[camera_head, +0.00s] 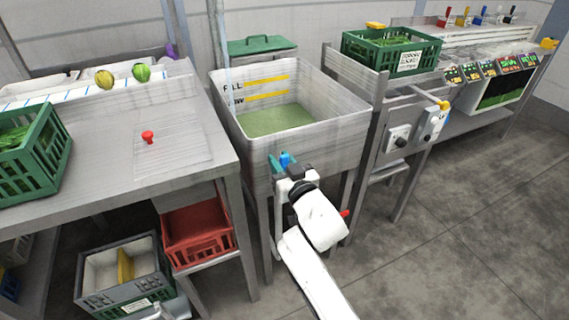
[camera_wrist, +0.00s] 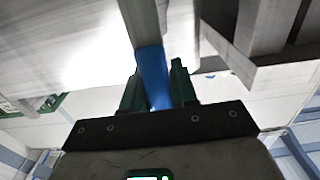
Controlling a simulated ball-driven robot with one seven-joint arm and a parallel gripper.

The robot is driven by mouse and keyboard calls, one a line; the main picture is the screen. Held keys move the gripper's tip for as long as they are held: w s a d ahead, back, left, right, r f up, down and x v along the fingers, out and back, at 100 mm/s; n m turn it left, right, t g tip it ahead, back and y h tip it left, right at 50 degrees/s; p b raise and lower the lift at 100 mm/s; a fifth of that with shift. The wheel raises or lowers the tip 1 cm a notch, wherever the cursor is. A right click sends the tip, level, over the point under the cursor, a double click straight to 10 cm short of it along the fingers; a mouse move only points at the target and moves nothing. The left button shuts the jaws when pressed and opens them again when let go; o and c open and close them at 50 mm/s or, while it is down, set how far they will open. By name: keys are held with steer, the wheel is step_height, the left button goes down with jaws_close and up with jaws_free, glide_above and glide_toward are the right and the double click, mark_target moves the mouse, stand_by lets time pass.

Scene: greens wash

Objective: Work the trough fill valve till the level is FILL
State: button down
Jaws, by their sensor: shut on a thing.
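The steel trough (camera_head: 345,122) stands at the centre with a FILL mark and a LOW mark beside two yellow lines on its inner back wall. Greenish water (camera_head: 275,119) lies in it, with its surface below the lower yellow line. A blue valve handle (camera_head: 285,157) is at the trough's front; it also shows in the wrist view (camera_wrist: 153,76). My gripper (camera_head: 279,163) is at the trough's front wall, its green fingers shut on the blue handle. The fingers and my arm hide part of the handle and whatever it is mounted on.
A steel table (camera_head: 190,177) with a green crate (camera_head: 62,150) is left of the trough. A red bin (camera_head: 198,250) stands below. A small red part (camera_head: 345,213) shows beside my arm. A control box (camera_head: 397,138) is at the right. The floor at right is clear.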

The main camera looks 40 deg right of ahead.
steer(key=shift+a+f, duration=0.1)
steer(key=shift+f, duration=0.05)
steer(key=c, duration=1)
jaws_free()
steer(key=shift+o, duration=0.2)
steer(key=shift+s, duration=0.1)
steer(key=v, duration=1)
steer(key=shift+s, duration=0.3)
steer(key=shift+a, duration=0.1)
